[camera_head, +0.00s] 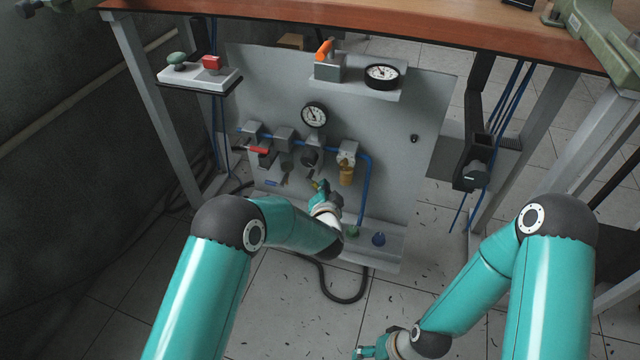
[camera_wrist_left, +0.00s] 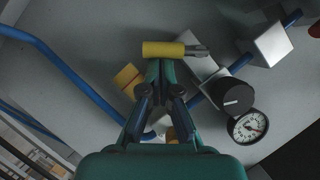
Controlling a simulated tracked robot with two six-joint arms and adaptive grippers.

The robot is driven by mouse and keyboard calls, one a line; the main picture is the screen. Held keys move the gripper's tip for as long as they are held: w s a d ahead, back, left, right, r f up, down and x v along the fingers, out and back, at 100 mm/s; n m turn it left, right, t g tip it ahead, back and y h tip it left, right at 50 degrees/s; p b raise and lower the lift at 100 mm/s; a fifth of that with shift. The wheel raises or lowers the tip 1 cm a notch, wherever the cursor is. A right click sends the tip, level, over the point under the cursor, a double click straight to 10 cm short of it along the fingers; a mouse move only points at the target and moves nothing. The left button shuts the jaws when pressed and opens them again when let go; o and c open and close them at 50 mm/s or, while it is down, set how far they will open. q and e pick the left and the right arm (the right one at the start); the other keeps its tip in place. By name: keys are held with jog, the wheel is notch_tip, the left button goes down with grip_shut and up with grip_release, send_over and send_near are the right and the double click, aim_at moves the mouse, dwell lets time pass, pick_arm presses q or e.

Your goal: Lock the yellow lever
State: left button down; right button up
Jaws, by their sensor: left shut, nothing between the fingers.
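The yellow lever (camera_wrist_left: 163,49) shows in the left wrist view as a short yellow grip with a grey metal end at its right. It lies roughly level across the picture, just beyond my left fingertips. My left gripper (camera_wrist_left: 160,66) is shut and empty, its tips close to the lever's lower edge; I cannot tell whether they touch. In the head view my left gripper (camera_head: 319,186) is in front of the lower middle of the grey panel, and my arm partly hides the lever there. My right gripper (camera_head: 366,352) is low at the bottom edge, far from the panel, its fingers unclear.
The grey panel (camera_head: 420,110) carries a red lever (camera_head: 257,150), a dial gauge (camera_head: 314,115), a brass part (camera_head: 346,173) and blue tubing (camera_head: 368,190). A shelf holds an orange lever (camera_head: 323,50) and another gauge (camera_head: 382,76). A button box (camera_head: 200,75) stands left. The floor right is open.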

pick_arm(q)
jog(key=f+m+t+b, duration=0.1)
jog(key=m, duration=0.1)
jog(key=f+m+y+b, duration=0.1)
jog(key=a+f+m+t+y, duration=0.1)
jog(key=m, duration=0.1)
jog(key=shift+w+a+m+t+b, duration=0.1)
jog(key=shift+w+m+t+b, duration=0.1)
jog(key=shift+m+t+b, duration=0.15)
pick_arm(e)
notch_tip(320, 180, down, 3)
jog(key=shift+r, duration=0.1)
